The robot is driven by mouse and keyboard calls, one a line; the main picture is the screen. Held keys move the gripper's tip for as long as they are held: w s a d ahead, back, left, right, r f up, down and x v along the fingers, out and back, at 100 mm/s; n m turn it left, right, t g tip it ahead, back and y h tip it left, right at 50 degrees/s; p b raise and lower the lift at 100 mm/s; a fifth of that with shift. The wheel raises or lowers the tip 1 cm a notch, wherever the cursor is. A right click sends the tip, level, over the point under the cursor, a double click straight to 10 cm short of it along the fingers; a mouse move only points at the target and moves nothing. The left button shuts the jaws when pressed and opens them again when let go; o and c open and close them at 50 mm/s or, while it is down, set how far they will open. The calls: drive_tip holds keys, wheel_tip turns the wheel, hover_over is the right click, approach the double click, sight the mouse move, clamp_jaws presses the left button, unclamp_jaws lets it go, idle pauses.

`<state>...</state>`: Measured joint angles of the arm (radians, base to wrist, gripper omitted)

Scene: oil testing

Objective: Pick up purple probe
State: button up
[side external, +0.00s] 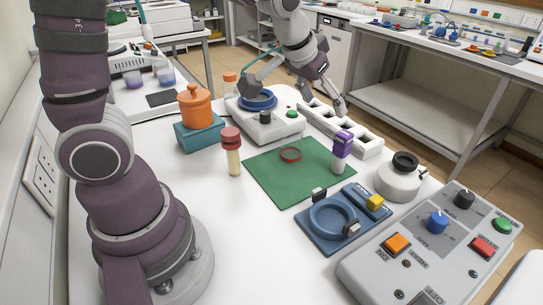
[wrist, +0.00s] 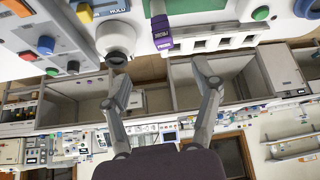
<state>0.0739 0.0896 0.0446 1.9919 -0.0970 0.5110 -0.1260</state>
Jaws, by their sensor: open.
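The purple probe (side external: 342,147) stands upright on the back right part of the green mat (side external: 270,178). It has a purple top and a pale lower part. In the wrist view the purple probe (wrist: 162,32) shows near the top, ahead of the space between my fingertips. My gripper (side external: 293,100) is above the far side of the table, behind the probe and apart from it. In the wrist view my gripper (wrist: 157,62) has its two fingers spread wide with nothing between them.
A white device with a blue ring (side external: 262,122) and a white slotted rack (side external: 350,132) stand behind the mat. A round white device (side external: 399,180) is right of the probe. A blue fixture (side external: 335,222) and a grey control panel (side external: 425,260) are nearer. A red-capped tube (side external: 232,150) stands left.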

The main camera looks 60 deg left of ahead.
sight(343, 135)
drive_tip(key=x, duration=0.9)
drive_tip(key=w+x, duration=0.1)
drive_tip(key=x, duration=0.4)
drive_tip(key=shift+w+a+r, duration=0.15)
drive_tip(key=shift+w+a, duration=0.1)
clamp_jaws()
